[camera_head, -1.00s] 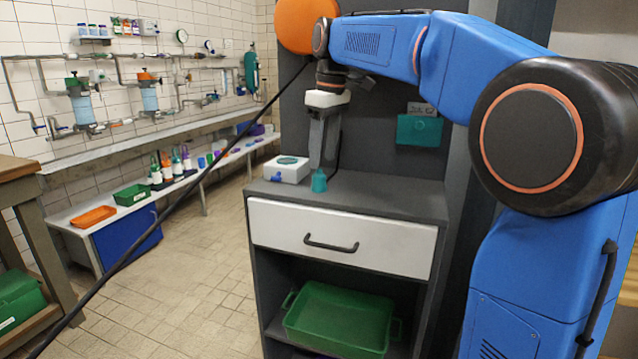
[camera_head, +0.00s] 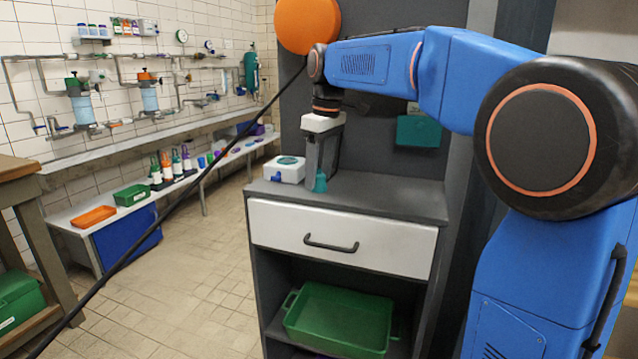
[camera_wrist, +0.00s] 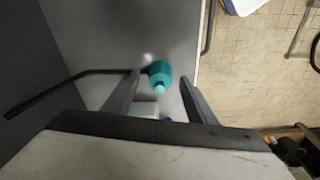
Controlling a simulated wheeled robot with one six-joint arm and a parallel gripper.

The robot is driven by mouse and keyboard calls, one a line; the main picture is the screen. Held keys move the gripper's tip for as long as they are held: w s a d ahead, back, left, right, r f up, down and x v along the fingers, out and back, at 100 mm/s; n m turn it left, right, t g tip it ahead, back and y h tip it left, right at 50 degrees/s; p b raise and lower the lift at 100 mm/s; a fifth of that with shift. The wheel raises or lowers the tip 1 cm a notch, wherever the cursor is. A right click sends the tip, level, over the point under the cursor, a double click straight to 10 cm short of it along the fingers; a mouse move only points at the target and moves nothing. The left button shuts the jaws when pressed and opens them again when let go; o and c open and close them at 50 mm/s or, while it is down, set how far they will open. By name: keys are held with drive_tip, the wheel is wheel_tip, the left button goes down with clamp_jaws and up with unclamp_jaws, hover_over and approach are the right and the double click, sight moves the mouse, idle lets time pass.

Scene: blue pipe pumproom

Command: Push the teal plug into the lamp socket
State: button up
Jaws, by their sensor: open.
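The teal plug (camera_head: 320,184) stands on the grey cabinet top, near its front edge. In the wrist view, the plug (camera_wrist: 160,74) shows between the two fingers, with a gap on each side. My gripper (camera_head: 322,166) is open, pointing down with its fingers around the plug's upper part. A black cable (camera_wrist: 90,74) runs left from near the plug. A white box with a round teal top (camera_head: 286,168) stands left of the plug. A teal box (camera_head: 418,131) is fixed to the dark back panel. I cannot tell which is the lamp socket.
The cabinet top (camera_head: 390,195) is clear to the right of the plug. Below are a white drawer (camera_head: 342,238) and a green tray (camera_head: 338,320). A dark cable crosses the view diagonally. A bench with bottles and trays stands at left.

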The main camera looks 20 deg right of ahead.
drive_tip(key=shift+c, duration=0.5)
drive_tip(key=c, duration=0.9)
drive_tip(key=shift+r, duration=0.15)
drive_tip(key=shift+c, duration=0.2)
wheel_tip(320, 180, up, 18)
